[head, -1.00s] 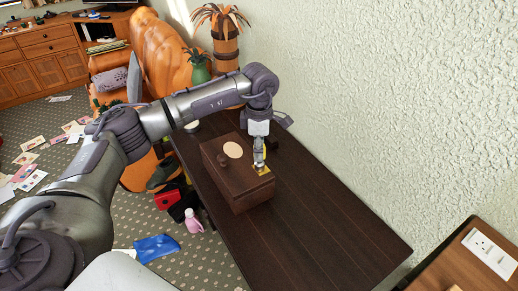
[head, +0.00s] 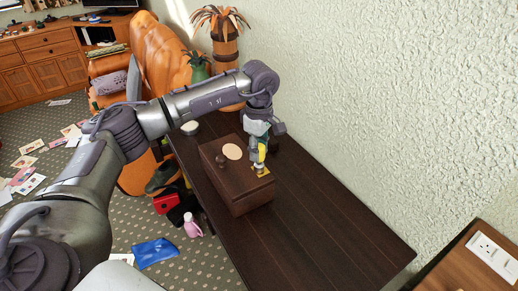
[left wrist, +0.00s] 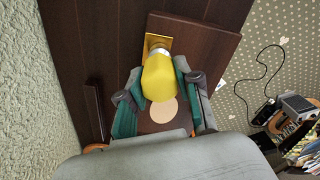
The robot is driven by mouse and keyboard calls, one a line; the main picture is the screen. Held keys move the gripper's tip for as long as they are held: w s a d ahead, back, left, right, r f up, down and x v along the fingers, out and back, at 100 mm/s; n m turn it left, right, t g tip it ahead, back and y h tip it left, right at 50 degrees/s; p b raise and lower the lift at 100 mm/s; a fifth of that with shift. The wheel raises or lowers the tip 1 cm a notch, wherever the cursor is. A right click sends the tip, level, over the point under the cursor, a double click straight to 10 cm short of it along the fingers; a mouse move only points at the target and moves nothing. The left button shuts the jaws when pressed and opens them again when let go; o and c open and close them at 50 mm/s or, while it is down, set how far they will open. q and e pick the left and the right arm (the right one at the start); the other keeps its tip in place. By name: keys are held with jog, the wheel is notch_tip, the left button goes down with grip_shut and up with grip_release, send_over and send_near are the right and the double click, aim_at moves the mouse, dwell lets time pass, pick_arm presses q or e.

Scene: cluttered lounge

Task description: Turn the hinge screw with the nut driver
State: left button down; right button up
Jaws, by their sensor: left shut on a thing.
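My left gripper (head: 257,147) is above the near end of a dark wooden box (head: 222,185) on the dark table. It is shut on the yellow-handled nut driver (head: 260,155), which points down. In the left wrist view the teal fingers (left wrist: 160,78) stand on both sides of the nut driver's yellow handle (left wrist: 161,85). The nut driver's silver end is over the brass hinge (left wrist: 152,42) on the box; the hinge also shows in the head view (head: 265,173). The hinge screw is hidden under the driver, so I cannot tell how well it is seated. My right gripper is not in view.
A pale round disc (head: 232,151) and a dark knob (head: 220,160) are on the box top. The dark table (head: 310,235) is clear to the right and front. A textured wall (head: 400,100) runs along its right side. A wooden surface with a socket plate (head: 490,251) stands lower right.

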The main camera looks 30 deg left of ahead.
pick_arm(q)
jog(key=shift+w+r+p, duration=0.1)
jog(key=shift+r+p, duration=1)
jog(key=shift+r, duration=1.15)
